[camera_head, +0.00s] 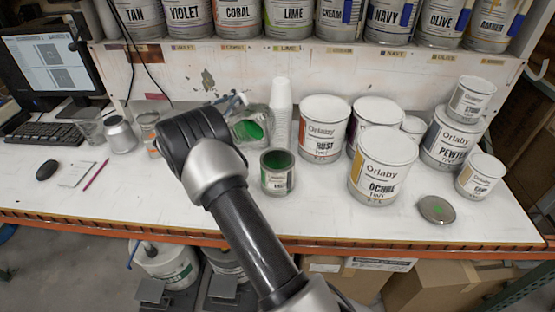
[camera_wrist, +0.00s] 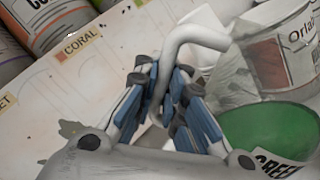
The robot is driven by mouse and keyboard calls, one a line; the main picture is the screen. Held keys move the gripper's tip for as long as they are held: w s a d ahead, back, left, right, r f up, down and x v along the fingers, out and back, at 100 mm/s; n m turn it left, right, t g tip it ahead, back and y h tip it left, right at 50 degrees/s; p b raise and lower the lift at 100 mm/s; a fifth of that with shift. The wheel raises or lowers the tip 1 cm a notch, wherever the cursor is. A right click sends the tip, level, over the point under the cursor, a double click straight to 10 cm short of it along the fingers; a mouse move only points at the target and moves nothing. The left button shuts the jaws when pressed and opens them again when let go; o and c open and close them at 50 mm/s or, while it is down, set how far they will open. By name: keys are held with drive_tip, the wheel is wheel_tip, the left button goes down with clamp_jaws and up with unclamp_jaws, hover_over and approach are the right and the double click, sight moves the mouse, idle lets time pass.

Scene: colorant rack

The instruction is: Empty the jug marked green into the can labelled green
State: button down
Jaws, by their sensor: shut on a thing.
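The jug (camera_head: 249,130) is clear, with green liquid inside. It is just behind and left of the open can (camera_head: 278,184), whose inside shows green and whose label is only partly readable. My gripper (camera_head: 237,102) is at the jug's upper left. In the wrist view its blue-padded fingers (camera_wrist: 165,105) are shut on the jug's pale curved handle (camera_wrist: 195,35). The green liquid (camera_wrist: 265,130) and a partly cut-off label starting "GREE" show at the lower right there. I cannot tell whether the jug touches the table.
Stacked white cups (camera_head: 281,110) stand right behind the jug. Rust (camera_head: 322,130) and Ochre (camera_head: 382,165) cans stand to the right, and a lid (camera_head: 437,209) lies in front. A silver jar (camera_head: 120,135) and monitor (camera_head: 52,62) are left. A shelf of cans runs above.

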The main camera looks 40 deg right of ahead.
sight(239, 96)
drive_tip(key=shift+s+r+m+g+h+b, duration=0.15)
drive_tip(key=shift+s+r+m+b, duration=0.35)
drive_tip(key=shift+m, duration=0.3)
drive_tip(key=shift+s+r+m+g+h+b, duration=0.15)
drive_tip(key=shift+s+m+b, duration=0.15)
drive_tip(key=shift+s+m, duration=0.4)
idle(2.0)
drive_tip(key=shift+s+r+m, duration=0.7)
drive_tip(key=shift+r+m, duration=0.15)
drive_tip(key=shift+m, duration=0.15)
idle(3.5)
